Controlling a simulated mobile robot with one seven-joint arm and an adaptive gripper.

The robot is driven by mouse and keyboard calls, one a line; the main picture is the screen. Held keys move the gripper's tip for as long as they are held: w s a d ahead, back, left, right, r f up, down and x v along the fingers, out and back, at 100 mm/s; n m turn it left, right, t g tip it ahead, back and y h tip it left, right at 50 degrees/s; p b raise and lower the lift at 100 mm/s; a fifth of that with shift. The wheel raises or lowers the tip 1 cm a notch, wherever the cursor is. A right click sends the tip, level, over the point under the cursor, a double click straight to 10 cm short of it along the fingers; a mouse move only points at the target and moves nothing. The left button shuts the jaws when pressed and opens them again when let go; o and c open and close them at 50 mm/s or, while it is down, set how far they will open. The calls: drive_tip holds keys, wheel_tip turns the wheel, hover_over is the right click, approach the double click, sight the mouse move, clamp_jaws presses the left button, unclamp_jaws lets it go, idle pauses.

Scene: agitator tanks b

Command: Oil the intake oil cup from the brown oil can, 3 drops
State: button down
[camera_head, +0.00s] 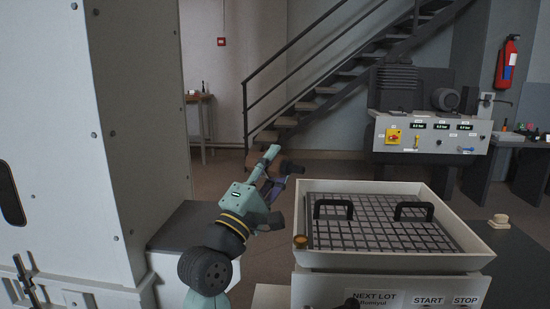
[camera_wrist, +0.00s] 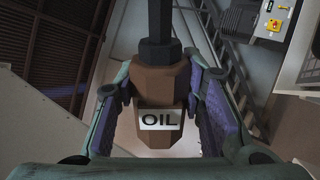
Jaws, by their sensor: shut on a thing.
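My gripper (camera_head: 276,179) is shut on the brown oil can (camera_wrist: 159,86), with one finger on each side of its faceted body. The can has a white label reading OIL and a dark spout running up out of the wrist view. In the head view the can (camera_head: 292,167) is partly hidden by my fingers and looks tilted. A small brass-coloured cup (camera_head: 300,241) sits at the front left corner of the white grated hopper. My gripper is above and behind this cup, apart from it. I cannot read any label marking it as the intake cup.
The white hopper (camera_head: 395,262) has a grate with two black handles (camera_head: 333,208) and START and STOP labels below. A tall pale cabinet (camera_head: 120,120) stands at left. Stairs and a machine with a control panel (camera_head: 432,135) are behind. Open floor lies beyond the hopper.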

drive_tip(key=shift+r+n+t+y+p, duration=0.15)
drive_tip(key=shift+n+t+y+p, duration=0.15)
drive_tip(key=shift+n+y+p, duration=1.05)
drive_tip(key=shift+r+n+t+y+p, duration=0.1)
drive_tip(key=shift+n+t+y+p, duration=0.3)
drive_tip(key=shift+n+p, duration=1.75)
drive_tip(key=shift+f+m+y+p, duration=0.2)
drive_tip(key=shift+m+y+p, duration=0.1)
drive_tip(key=shift+p, duration=0.35)
drive_tip(key=shift+r+n+y+p, duration=0.2)
drive_tip(key=shift+n+y+p, duration=0.25)
drive_tip(key=shift+p, duration=0.6)
drive_tip(key=n+y+p, duration=0.1)
drive_tip(key=n+p, duration=0.2)
drive_tip(key=p, duration=0.3)
drive_tip(key=n+y+p, duration=0.2)
drive_tip(key=n+p, duration=0.1)
drive_tip(key=p, duration=0.3)
drive_tip(key=shift+n+g+y+p, duration=0.25)
drive_tip(key=shift+g+y+p, duration=0.05)
drive_tip(key=shift+g+p, duration=0.1)
drive_tip(key=shift+f, duration=0.15)
drive_tip(key=n+y, duration=0.1)
drive_tip(key=n, duration=0.1)
drive_tip(key=n+g, duration=0.1)
drive_tip(key=n, duration=0.2)
drive_tip(key=shift+g+y, duration=0.3)
drive_tip(key=shift+y, duration=0.1)
drive_tip(key=shift+n, duration=0.4)
